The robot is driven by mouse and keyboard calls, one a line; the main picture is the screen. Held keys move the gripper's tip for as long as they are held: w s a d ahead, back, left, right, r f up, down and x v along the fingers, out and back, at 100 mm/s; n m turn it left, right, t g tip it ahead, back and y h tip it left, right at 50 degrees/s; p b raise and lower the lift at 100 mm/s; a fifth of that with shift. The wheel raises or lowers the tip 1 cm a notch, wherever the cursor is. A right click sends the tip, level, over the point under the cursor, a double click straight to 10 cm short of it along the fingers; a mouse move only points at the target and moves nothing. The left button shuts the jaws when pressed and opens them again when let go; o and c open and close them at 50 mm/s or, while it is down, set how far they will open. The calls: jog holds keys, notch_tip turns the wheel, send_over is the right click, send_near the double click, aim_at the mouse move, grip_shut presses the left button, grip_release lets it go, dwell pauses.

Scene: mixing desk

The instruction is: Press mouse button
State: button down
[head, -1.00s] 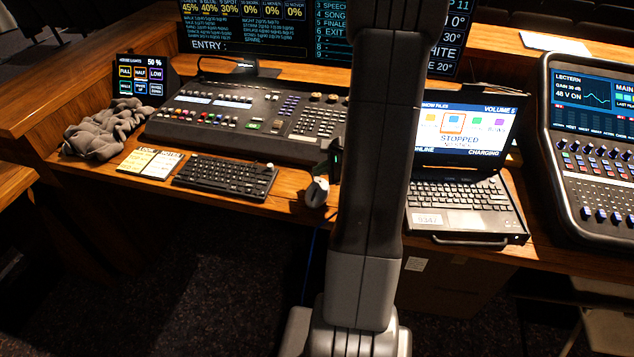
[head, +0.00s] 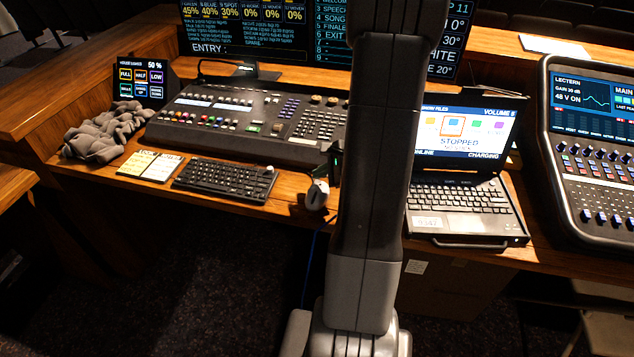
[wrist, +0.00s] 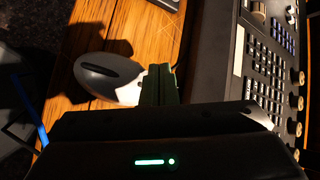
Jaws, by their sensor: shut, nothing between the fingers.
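The computer mouse (head: 316,196) is white and dark and sits on the wooden desk, right of the keyboard and just left of my arm. In the wrist view the mouse (wrist: 110,77) lies left of my gripper's fingers, with its light shell and dark centre showing. My gripper (wrist: 158,82) is shut and empty, its fingertips beside the mouse's right end. I cannot tell whether they touch it. In the head view my gripper (head: 334,160) is partly hidden by my arm, close behind the mouse.
A black keyboard (head: 225,180) lies to the left, and a lighting console (head: 245,120) stands behind it. A laptop (head: 462,195) stands right of my arm. A blue cable (wrist: 42,128) hangs by the desk's front edge.

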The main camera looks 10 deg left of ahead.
dwell(0.8)
jog(key=shift+f+b, duration=0.45)
jog(key=shift+b, duration=0.1)
jog(key=shift+f+b, duration=0.25)
jog(key=shift+b, duration=0.05)
dwell(0.4)
jog(key=shift+r, duration=0.1)
jog(key=shift+r+p, duration=0.45)
jog(key=shift+r, duration=0.15)
jog(key=shift+r+p, duration=1.95)
jog(key=shift+r, duration=0.65)
jog(key=shift+s+d+f, duration=0.1)
